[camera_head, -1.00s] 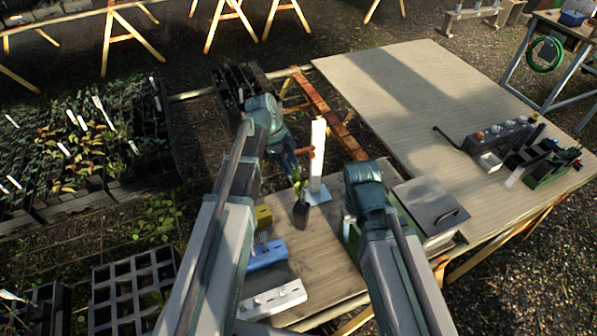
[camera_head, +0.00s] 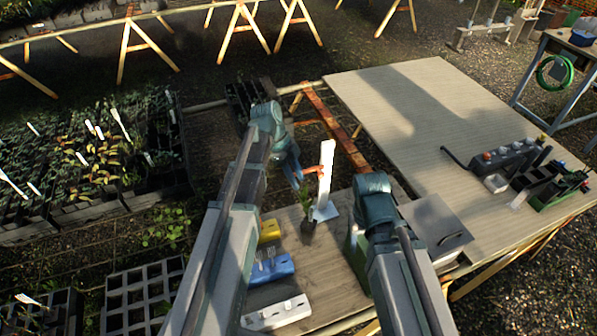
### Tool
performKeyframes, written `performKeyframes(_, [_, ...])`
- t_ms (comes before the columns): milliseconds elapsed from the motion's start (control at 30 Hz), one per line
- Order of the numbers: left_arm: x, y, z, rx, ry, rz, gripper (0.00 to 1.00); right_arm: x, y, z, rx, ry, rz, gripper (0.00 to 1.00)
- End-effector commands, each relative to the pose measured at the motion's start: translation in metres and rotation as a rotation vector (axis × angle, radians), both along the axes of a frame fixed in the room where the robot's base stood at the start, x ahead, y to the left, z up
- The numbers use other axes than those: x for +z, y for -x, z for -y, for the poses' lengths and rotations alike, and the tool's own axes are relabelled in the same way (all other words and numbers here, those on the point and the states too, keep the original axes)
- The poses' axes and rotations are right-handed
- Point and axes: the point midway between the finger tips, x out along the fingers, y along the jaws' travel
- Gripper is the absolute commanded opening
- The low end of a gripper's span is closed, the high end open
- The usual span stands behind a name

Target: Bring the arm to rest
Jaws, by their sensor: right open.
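My left arm comes in from the left and bends down at its wrist. Its gripper end (camera_head: 291,168) is beside a white upright post (camera_head: 325,172) on a white base; whether its jaws are apart does not show. A small dark pot with a green plant (camera_head: 308,212) stands on the wooden bench just in front of the post. My right arm reaches up from the lower right. The end of its wrist (camera_head: 375,193) is over the bench by a green box (camera_head: 357,243); its open gripper is mostly hidden behind the wrist.
A yellow block (camera_head: 269,230), a blue block (camera_head: 272,268) and a white block (camera_head: 276,313) line the bench's left side. A grey lidded box (camera_head: 436,226) stands to the right. The large table (camera_head: 425,110) behind is mostly clear. Seedling trays (camera_head: 70,205) are at the left.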

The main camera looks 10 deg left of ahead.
Motion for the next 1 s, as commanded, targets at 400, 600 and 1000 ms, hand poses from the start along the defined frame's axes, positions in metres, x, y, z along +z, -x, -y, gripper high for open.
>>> performKeyframes(400, [-0.011,0.025,0.023,0.144,-0.074,-0.072,0.36,-0.007,0.000,0.000,0.000,0.000,0.000,0.56])
performKeyframes(600, [-0.029,0.075,0.060,0.500,-0.245,-0.181,0.36,-0.018,0.000,0.000,-0.001,0.000,0.000,0.56])
performKeyframes(1000, [-0.050,0.155,0.096,1.216,-0.465,-0.181,0.36,-0.034,0.000,0.000,-0.001,0.000,0.000,0.56])
